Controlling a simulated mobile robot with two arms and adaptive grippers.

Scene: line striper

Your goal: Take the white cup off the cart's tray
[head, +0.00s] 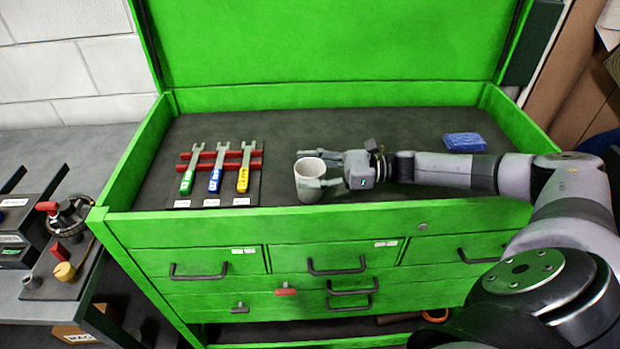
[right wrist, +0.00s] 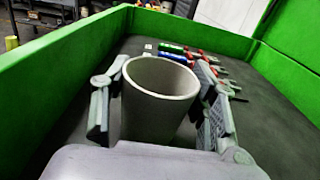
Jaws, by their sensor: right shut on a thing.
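The white cup (head: 309,180) stands upright on the dark tray (head: 400,122) of the green cart, near the tray's front edge. My right gripper (head: 318,168) reaches in from the right and is shut on the cup, with its fingers on either side of it. In the right wrist view the cup (right wrist: 158,98) sits between the two finger pads (right wrist: 160,118), its open rim up and its inside empty. Its base is partly hidden there by my gripper's body. My left gripper is in neither view.
A rack with three wrenches (head: 216,175) with green, blue and yellow handles lies left of the cup. A blue block (head: 464,142) is at the tray's right. Green walls (head: 130,165) edge the tray. A grey bench (head: 75,150) with fittings stands at the left.

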